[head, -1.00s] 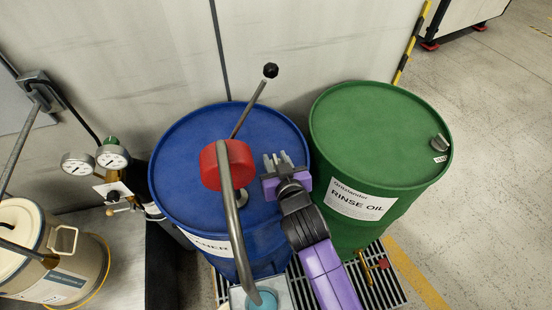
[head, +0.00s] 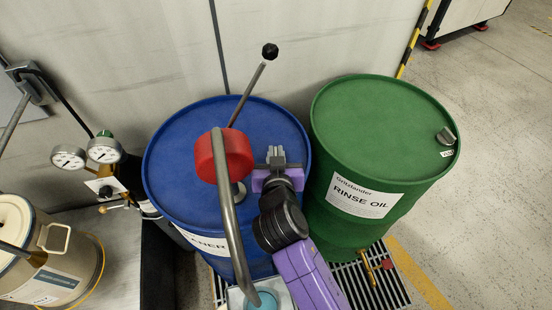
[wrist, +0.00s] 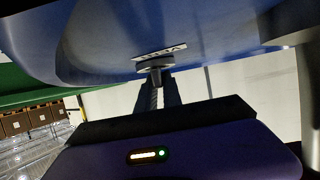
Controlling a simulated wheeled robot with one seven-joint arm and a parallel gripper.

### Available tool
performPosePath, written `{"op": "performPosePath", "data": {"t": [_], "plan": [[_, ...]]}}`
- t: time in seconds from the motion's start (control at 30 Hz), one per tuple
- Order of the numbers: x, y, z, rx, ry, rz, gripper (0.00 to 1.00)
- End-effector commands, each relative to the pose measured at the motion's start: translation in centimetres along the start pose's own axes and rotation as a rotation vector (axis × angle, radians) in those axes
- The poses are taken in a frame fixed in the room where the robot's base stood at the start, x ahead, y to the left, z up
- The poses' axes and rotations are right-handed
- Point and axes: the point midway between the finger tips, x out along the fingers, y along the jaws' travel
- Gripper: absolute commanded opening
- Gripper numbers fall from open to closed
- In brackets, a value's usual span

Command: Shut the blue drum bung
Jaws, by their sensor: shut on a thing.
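The blue drum (head: 182,150) stands upright in the middle of the head view. My gripper (head: 276,153) is low over the right part of its lid, near the rim. In the wrist view a small grey round bung (wrist: 155,64) sits at the drum's blue surface beside a white label (wrist: 161,51), whose text I cannot read surely. My fingers reach up to the bung and are shut on it. In the head view my gripper hides the bung, and how far it is screwed in cannot be told.
A red pump head (head: 223,157) with a bent grey pipe (head: 233,225) and a black-knobbed lever (head: 247,93) rises over the blue drum, left of my gripper. A green drum (head: 377,125) stands close on the right. Gauges (head: 104,150) and a beige container (head: 58,250) are at left.

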Motion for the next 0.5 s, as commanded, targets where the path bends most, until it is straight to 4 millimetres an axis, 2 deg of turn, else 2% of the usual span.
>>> {"op": "performPosePath", "data": {"t": [0.03, 0.47, 0.5], "plan": [[0.18, -0.21, 0.46, 0.006, 0.000, 0.013, 0.00], [-0.07, -0.02, 0.11, 0.023, 0.000, 0.047, 0.00], [-0.07, -0.02, 0.11, 0.023, 0.000, 0.047, 0.16]]}}
